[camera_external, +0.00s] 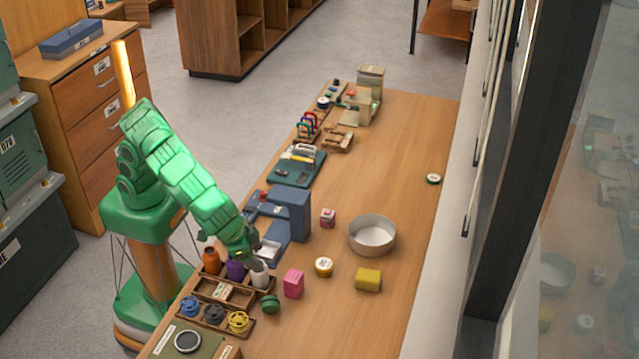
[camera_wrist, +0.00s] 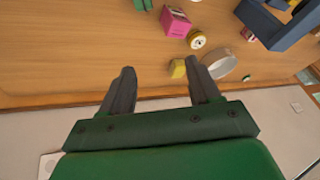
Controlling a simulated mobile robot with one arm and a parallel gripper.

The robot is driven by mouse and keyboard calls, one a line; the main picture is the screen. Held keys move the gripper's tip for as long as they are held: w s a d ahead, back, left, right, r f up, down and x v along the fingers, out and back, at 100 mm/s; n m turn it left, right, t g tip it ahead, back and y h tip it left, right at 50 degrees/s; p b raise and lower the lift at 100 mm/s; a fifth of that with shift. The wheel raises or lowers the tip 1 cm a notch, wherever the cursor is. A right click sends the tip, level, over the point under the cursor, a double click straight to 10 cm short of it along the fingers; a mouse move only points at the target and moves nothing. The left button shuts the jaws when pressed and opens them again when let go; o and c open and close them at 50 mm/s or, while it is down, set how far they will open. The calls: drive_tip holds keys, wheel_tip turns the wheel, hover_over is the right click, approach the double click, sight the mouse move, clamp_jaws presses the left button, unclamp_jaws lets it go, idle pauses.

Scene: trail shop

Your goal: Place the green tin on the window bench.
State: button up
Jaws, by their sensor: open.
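A small round tin with a green side and pale top, the green tin (camera_external: 433,178), sits upright on the wooden bench (camera_external: 408,128), near its window-side edge. It seems to show as a small dark green spot in the wrist view (camera_wrist: 246,77), beyond the bowl. My gripper (camera_wrist: 160,68) is open, with nothing between its fingers. In the external view my gripper (camera_external: 248,256) is over the near left part of the bench, far from the green tin. Its fingers are hard to make out there.
Bottles and a wooden tray (camera_external: 224,291) crowd my gripper. The bench around the green tin is clear.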

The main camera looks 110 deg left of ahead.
hover_over(270, 300)
drive_tip(key=s+d, duration=0.2)
wheel_tip(270, 300, down, 16)
drive_tip(key=shift+w+r, duration=0.1)
drive_tip(key=shift+r, duration=0.15)
drive_tip(key=shift+x, duration=3.8)
drive_tip(key=shift+a+r, duration=0.1)
drive_tip(key=c, duration=1)
drive_tip(key=shift+c, duration=0.3)
drive_tip(key=shift+r, duration=0.1)
wheel_tip(270, 300, up, 10)
drive_tip(key=shift+f, duration=0.1)
drive_tip(key=w+a+r+m+h, duration=0.1)
drive_tip(key=a+r, duration=0.3)
drive_tip(key=a, duration=0.6)
drive_tip(key=w+a+r+m+t+h, duration=0.1)
drive_tip(key=a+r+m, duration=0.3)
drive_tip(key=a, duration=0.6)
drive_tip(key=w+a+r+m, duration=0.2)
drive_tip(key=a+r, duration=0.3)
drive_tip(key=a, duration=0.5)
drive_tip(key=shift+w+m+t+h, duration=0.4)
drive_tip(key=shift+w, duration=0.2)
